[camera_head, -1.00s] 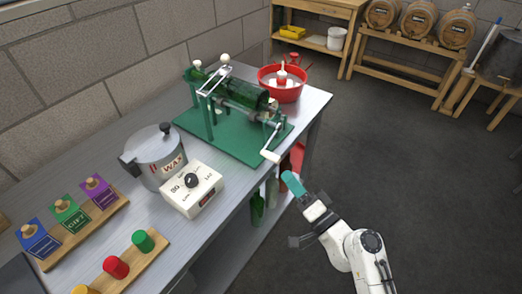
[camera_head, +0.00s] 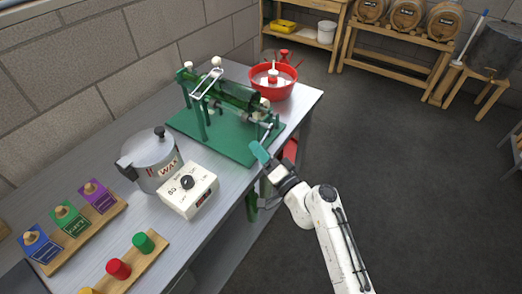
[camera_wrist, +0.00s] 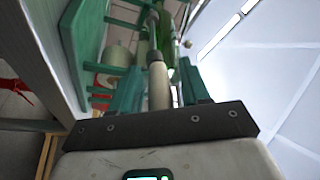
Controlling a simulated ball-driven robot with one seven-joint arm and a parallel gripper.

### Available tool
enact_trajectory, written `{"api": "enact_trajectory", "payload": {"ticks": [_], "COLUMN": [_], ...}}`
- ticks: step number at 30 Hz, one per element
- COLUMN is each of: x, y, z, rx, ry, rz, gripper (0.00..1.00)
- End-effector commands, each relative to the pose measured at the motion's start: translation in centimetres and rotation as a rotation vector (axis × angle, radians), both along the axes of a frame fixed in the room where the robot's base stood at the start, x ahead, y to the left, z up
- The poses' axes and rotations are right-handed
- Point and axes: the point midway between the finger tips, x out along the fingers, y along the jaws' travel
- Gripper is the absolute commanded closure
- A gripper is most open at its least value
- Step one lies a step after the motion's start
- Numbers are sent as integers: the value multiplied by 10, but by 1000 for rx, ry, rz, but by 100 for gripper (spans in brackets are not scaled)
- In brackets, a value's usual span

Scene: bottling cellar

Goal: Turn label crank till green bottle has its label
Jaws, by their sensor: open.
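A green bottle (camera_head: 236,94) lies on its side in the labelling machine, whose green base (camera_head: 215,140) stands on the bench. I see no label on the bottle's visible side. The crank arm (camera_head: 267,133) hangs at the machine's near right end. My gripper (camera_head: 258,151) is at the crank and hides its handle in the head view. In the wrist view the pale crank handle (camera_wrist: 158,88) lies between my open teal fingers (camera_wrist: 158,95), with gaps on both sides. Part of the green bottle (camera_wrist: 166,34) shows beyond it.
A red bowl (camera_head: 286,88) stands behind the machine. A grey wax pot (camera_head: 150,163) and a white control box (camera_head: 190,191) stand left of my gripper. The bench's front edge runs close under my arm. The floor to the right is clear.

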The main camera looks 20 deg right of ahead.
Motion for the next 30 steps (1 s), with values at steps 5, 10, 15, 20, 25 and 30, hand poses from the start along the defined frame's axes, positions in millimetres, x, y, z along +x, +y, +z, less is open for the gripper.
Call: {"api": "enact_trajectory", "payload": {"ticks": [5,10,15,20,25,30], "x": [0,0,0,0,0,0], "y": [0,0,0,0,0,0], "z": [0,0,0,0,0,0], "rx": [0,0,0,0,0,0], "ry": [0,0,0,0,0,0], "rz": [0,0,0,0,0,0], "gripper": [54,67,84,99,100,100]}}
